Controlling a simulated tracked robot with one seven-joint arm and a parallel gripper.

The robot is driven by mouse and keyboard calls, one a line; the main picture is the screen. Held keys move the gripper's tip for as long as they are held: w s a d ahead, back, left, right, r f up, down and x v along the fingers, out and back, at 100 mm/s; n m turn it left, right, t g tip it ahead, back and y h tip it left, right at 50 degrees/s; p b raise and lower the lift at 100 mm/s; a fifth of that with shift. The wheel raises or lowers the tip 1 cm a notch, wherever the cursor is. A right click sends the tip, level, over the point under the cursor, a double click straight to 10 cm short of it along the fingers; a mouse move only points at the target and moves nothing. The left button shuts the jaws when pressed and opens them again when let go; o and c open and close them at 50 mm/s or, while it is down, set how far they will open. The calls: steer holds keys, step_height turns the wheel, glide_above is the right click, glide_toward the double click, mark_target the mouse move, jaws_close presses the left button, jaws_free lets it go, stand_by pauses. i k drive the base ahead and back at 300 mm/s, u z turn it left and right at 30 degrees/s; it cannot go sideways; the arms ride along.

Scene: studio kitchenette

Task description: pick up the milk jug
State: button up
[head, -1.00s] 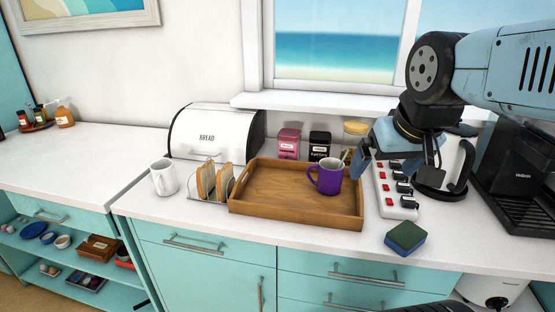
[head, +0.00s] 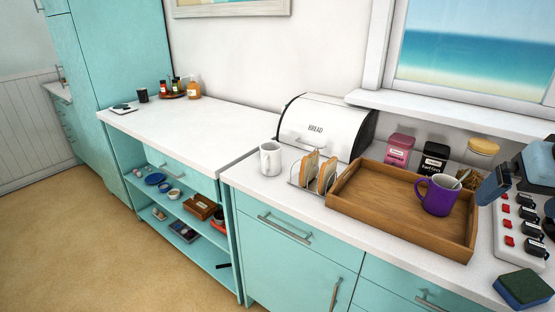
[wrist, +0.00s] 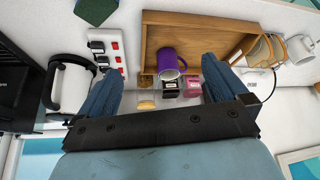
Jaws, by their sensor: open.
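A white handled vessel (head: 270,158) stands upright on the counter, left of the toast rack. It looks like a mug or small jug, and I cannot tell for sure that it is the milk jug. It also shows at the right edge of the wrist view (wrist: 300,47), apart from my gripper. My gripper (wrist: 160,66) is open and empty, its blue fingers spread on either side of the purple mug (wrist: 168,62) in that view. In the head view only part of the gripper shows at the right edge. The purple mug (head: 438,195) stands in the wooden tray (head: 385,222).
The toast rack (head: 315,172) stands between the white vessel and the tray. A bread bin (head: 325,128) and canisters (head: 398,150) stand behind. A power strip (head: 515,225) and sponge (head: 523,288) lie right. A kettle (wrist: 72,88) shows in the wrist view. The left counter (head: 180,125) is mostly clear.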

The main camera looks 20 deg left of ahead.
mark_target(269, 162)
steer(key=k, duration=1.65)
steer(key=z, duration=0.55)
steer(key=i, duration=0.1)
steer(key=u, duration=2.55)
steer(key=i, duration=3.05)
steer(key=z, duration=0.05)
